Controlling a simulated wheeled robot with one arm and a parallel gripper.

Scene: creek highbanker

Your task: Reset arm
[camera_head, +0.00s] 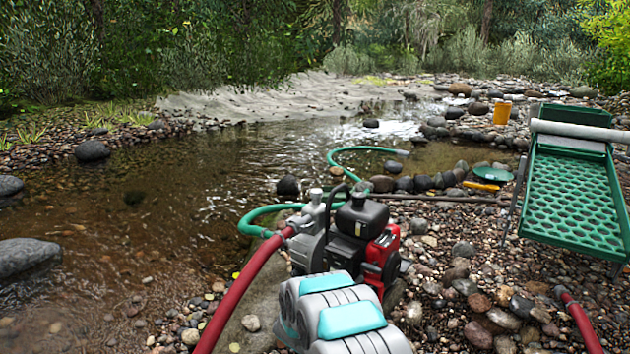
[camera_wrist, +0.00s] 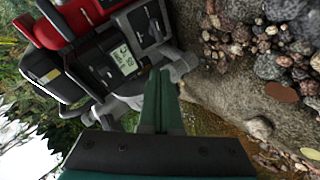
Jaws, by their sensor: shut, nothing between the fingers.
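My gripper (camera_wrist: 160,75) shows in the wrist view as dark green fingers pressed together, with nothing between them. The fingertips overlap the view of a red and black engine pump (camera_wrist: 105,60), which looks tipped on its side in this view; whether they touch it I cannot tell. In the head view the same pump (camera_head: 362,235) stands upright on the bank at the centre. My grey arm with light blue panels (camera_head: 350,318) rises at the bottom centre, in front of the pump, and hides its lower part. My fingers cannot be made out in the head view.
A red hose (camera_head: 240,305) runs from the pump to the bottom edge. A green hose (camera_head: 262,215) runs into the creek. A green highbanker sluice (camera_head: 572,195) stands at right, with a green pan (camera_head: 492,174) and an orange bucket (camera_head: 502,113) beyond. Stones cover the bank.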

